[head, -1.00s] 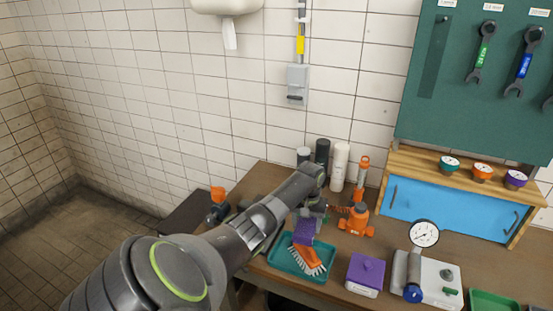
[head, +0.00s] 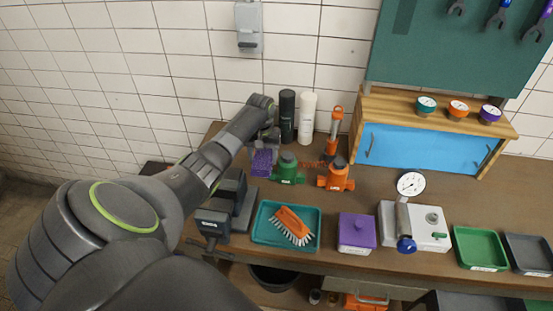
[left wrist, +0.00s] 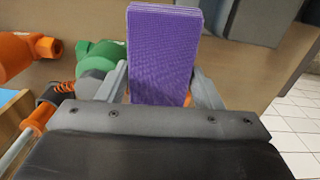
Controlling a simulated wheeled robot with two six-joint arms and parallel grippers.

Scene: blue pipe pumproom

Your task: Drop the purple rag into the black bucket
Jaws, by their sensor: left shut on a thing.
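The purple rag (head: 262,162) is held in my left gripper (head: 266,140), above the back left part of the workbench. In the left wrist view the rag (left wrist: 163,55) is a folded, textured purple block between the two fingers of my gripper (left wrist: 165,90). The black bucket (head: 273,277) is under the bench's front edge, below the teal tray; only part of its rim and inside shows. The rag is well above and behind the bucket. My right gripper does not show.
On the workbench (head: 350,205) stand a dark vise (head: 230,205), a teal tray (head: 262,235) with an orange brush (head: 292,225), a purple box (head: 357,233) and a gauge unit (head: 425,228). Green (head: 288,170) and orange (head: 337,177) valves are right of the rag.

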